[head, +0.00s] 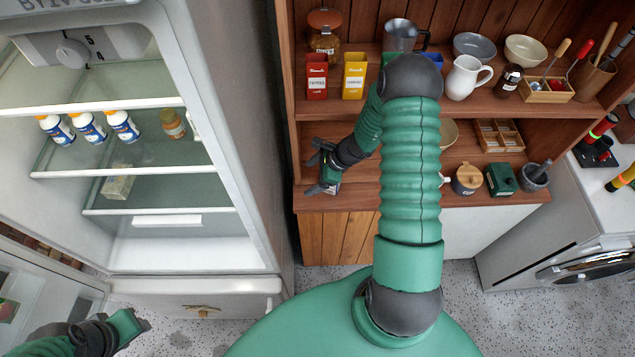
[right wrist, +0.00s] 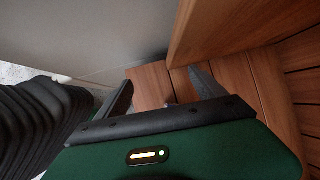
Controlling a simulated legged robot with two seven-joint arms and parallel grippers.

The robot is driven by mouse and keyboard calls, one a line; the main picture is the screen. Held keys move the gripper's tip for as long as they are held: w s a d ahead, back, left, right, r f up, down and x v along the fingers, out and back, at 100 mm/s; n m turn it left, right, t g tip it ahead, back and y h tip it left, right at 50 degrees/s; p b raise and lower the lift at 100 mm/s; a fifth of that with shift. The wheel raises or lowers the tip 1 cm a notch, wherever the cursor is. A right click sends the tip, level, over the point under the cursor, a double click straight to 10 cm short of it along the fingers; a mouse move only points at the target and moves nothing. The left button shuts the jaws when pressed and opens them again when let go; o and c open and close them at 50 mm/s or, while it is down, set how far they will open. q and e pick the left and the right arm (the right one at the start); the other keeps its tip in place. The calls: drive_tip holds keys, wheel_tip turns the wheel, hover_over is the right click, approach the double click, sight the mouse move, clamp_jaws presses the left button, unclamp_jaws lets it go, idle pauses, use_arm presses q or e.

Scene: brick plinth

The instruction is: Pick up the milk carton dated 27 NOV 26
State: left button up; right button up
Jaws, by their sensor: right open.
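Three white containers with blue labels (head: 88,128) stand in a row at the left of a shelf in the open fridge (head: 150,250). They could be the milk cartons, but any dates are too small to read. My right gripper (head: 312,170) is open and empty at the left end of the wooden shelf unit, right of the fridge and apart from the containers. In the right wrist view its spread fingers (right wrist: 162,85) have nothing between them. My left gripper (head: 138,322) is low at the left, by the fridge door; its finger opening is unclear.
An orange-brown jar (head: 173,124) stands right of the containers; a pale box (head: 117,187) lies a shelf lower. The fridge's side wall (head: 235,120) stands between its interior and my right gripper. The wooden shelf unit (head: 340,225) holds bowls, tins and a jug.

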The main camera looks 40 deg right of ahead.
drive_tip(key=shift+s+r, duration=0.1)
drive_tip(key=shift+r, duration=0.15)
drive_tip(key=v, duration=0.3)
drive_tip(key=d+v, duration=0.1)
drive_tip(key=v, duration=0.2)
drive_tip(key=shift+s, duration=0.15)
drive_tip(key=shift+c, duration=0.3)
drive_tip(key=s+a+r+n+g+h+p, duration=0.3)
drive_tip(key=a+r+n+h+p, duration=0.3)
drive_tip(key=n, duration=0.8)
drive_tip(key=shift+h, duration=0.7)
drive_tip(key=b+x, duration=0.2)
drive_tip(key=x, duration=0.2)
drive_tip(key=d+b+x, duration=0.1)
drive_tip(key=b+x, duration=0.2)
drive_tip(key=x, duration=0.2)
drive_tip(key=b+x, duration=0.2)
drive_tip(key=x, duration=0.2)
drive_tip(key=shift+s+d+b, duration=0.15)
drive_tip(key=shift+d+b, duration=0.15)
drive_tip(key=shift+d, duration=0.15)
drive_tip(key=b+x, duration=0.2)
drive_tip(key=x, duration=0.2)
drive_tip(key=shift+s+d+f, duration=0.1)
drive_tip(key=shift+d+f, duration=0.1)
drive_tip(key=shift+d, duration=0.2)
drive_tip(key=shift+c, duration=1.1)
clamp_jaws()
